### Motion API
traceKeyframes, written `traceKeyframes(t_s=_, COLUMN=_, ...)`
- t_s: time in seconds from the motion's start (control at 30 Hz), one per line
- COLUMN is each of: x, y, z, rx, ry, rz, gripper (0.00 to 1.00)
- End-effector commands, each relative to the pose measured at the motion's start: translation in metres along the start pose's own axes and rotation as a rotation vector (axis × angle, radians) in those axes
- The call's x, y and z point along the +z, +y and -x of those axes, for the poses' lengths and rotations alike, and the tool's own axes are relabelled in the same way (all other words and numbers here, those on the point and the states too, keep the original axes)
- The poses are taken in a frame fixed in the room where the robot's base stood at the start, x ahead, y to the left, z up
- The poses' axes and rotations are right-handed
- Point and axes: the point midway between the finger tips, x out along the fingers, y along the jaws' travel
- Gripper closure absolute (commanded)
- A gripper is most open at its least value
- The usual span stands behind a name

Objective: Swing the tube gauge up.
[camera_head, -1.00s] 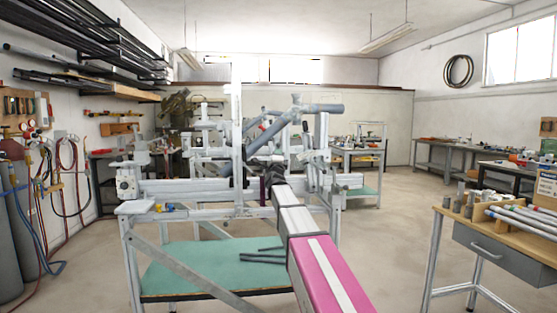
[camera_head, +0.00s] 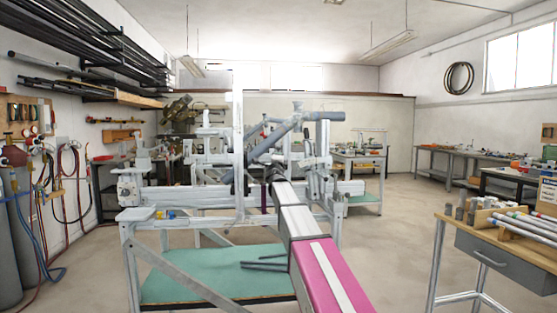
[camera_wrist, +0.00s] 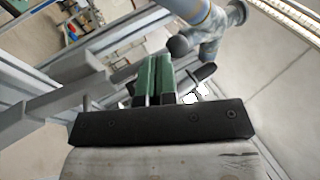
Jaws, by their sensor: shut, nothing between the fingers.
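A blue-grey tube assembly (camera_head: 268,135) sits slanted in the metal jig (camera_head: 180,196) in the head view. It also shows at the top of the wrist view (camera_wrist: 205,25). I cannot clearly tell which part is the tube gauge. In the wrist view, my gripper (camera_wrist: 155,62) has its green fingers shut together with nothing between them. A dark round knob (camera_wrist: 178,45) appears just beyond and right of the fingertips, and a black handle-like piece (camera_wrist: 199,76) lies to their right. Contact with either is unclear. In the head view my own arm hides much of the gripper.
Jig rails and posts surround my gripper closely. A teal shelf (camera_head: 210,275) lies below the jig. A wooden bench (camera_head: 500,226) with tubes stands at right, and gas cylinders (camera_head: 28,240) at left. The floor between jig and bench is open.

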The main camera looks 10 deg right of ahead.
Motion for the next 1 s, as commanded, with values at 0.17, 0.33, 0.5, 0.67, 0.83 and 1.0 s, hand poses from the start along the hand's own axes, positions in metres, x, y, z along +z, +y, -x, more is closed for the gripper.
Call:
traceKeyframes(t_s=0.17, x=0.001, y=0.000, z=-0.006, rx=0.041, ry=0.000, rz=0.006, gripper=1.00)
traceKeyframes(t_s=0.33, x=0.002, y=0.001, z=-0.011, rx=0.078, ry=0.000, rz=0.014, gripper=1.00)
traceKeyframes(t_s=0.5, x=0.003, y=0.002, z=-0.015, rx=0.107, ry=0.000, rz=0.020, gripper=1.00)
traceKeyframes(t_s=0.67, x=0.003, y=0.002, z=-0.017, rx=0.125, ry=0.000, rz=0.024, gripper=1.00)
traceKeyframes(t_s=0.83, x=0.004, y=0.003, z=-0.018, rx=0.133, ry=0.000, rz=0.027, gripper=1.00)
traceKeyframes(t_s=1.0, x=0.004, y=0.003, z=-0.018, rx=0.135, ry=0.000, rz=0.026, gripper=1.00)
